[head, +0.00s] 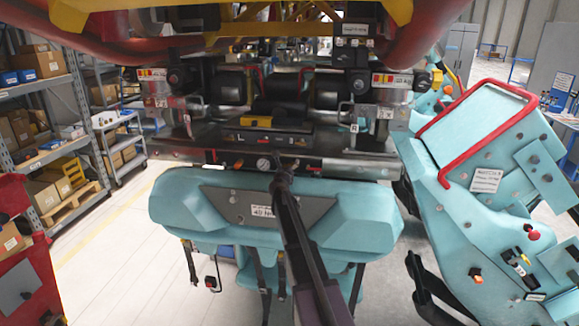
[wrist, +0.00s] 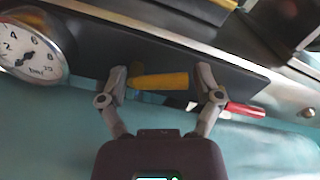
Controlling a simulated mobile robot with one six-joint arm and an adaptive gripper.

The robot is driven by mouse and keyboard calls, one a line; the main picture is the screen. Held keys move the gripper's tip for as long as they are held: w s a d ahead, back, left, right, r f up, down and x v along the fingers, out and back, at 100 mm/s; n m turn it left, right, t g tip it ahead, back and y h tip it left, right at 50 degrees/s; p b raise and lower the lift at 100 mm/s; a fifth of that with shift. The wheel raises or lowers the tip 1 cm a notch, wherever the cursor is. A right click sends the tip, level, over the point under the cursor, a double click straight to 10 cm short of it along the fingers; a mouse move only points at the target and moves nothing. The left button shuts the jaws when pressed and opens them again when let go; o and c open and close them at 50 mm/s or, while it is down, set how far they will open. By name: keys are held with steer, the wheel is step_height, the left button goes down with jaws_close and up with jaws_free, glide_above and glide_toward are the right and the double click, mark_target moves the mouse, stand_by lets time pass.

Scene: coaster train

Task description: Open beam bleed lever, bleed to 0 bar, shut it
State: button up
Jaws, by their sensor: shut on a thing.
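The yellow bleed lever (wrist: 160,81) lies roughly level in the wrist view, along the dark face of the beam (wrist: 225,80). My gripper (wrist: 162,85) has one finger at each end of the lever and is shut on it. The round white pressure gauge (wrist: 32,52), marked in bar, is left of the lever. Its needle is visible, but I cannot read an exact value. In the head view, my gripper (head: 285,178) reaches the beam just right of the gauge (head: 263,164), and my arm hides the lever.
A red handle (wrist: 245,108) sits close to the right finger. A teal padded front (head: 180,205) lies below the beam. A teal seat with a red bar (head: 437,145) stands at right. Shelves (head: 35,90) stand at left, with clear floor (head: 110,250) before them.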

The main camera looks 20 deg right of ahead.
steer(key=n, duration=0.3)
steer(key=shift+w+a+r, duration=0.1)
steer(key=shift+r, duration=0.2)
steer(key=n, duration=0.2)
steer(key=n+p, duration=0.1)
steer(key=shift+w+a+r+n, duration=0.15)
steer(key=shift+a+r+n, duration=0.1)
steer(key=shift+n, duration=0.15)
steer(key=n, duration=0.4)
steer(key=a+n, duration=0.1)
steer(key=n, duration=0.1)
steer(key=shift+w+n, duration=0.3)
steer(key=shift+w, duration=0.05)
steer(key=o, duration=0.9)
